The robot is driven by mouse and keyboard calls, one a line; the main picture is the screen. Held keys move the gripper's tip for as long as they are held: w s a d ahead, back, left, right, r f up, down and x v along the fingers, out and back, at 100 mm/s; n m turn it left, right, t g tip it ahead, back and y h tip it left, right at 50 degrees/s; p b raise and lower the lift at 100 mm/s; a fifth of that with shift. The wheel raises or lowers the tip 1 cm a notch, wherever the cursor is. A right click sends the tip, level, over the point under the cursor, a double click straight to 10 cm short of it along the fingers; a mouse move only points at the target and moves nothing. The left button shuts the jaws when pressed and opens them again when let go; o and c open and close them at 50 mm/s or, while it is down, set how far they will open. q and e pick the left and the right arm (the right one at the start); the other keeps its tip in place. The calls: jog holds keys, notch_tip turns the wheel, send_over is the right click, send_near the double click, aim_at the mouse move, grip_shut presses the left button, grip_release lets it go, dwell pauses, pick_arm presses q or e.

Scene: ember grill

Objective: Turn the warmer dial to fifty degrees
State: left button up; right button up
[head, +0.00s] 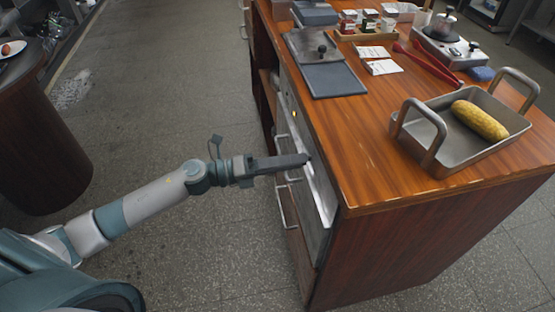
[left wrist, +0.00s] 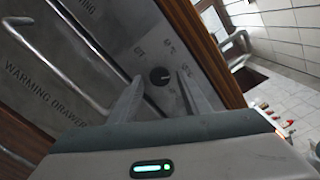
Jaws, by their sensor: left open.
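The warmer dial (left wrist: 160,77) is a small dark round knob on the grey metal front panel, with printed marks around it that are too small to read surely. In the left wrist view my left gripper (left wrist: 160,98) is open, its two fingers on either side of the dial; I cannot tell whether they touch it. The lettering WARMING DRAWER (left wrist: 40,88) shows on the panel at left. In the head view my left gripper (head: 303,160) reaches the counter's front from the left, and the dial is hidden there. My right gripper is not in view.
Bar handles (head: 284,207) stick out from the drawer fronts near my left gripper. The wooden counter top (head: 360,150) overhangs above it. A metal tray (head: 455,153) with a corn cob (head: 480,120) and red tongs (head: 428,64) lie on top.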

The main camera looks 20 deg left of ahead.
pick_arm(q)
jog(key=b+v, duration=0.3)
jog(key=v, duration=1.4)
jog(key=shift+s+a+b, duration=0.2)
jog(key=shift+b, duration=0.1)
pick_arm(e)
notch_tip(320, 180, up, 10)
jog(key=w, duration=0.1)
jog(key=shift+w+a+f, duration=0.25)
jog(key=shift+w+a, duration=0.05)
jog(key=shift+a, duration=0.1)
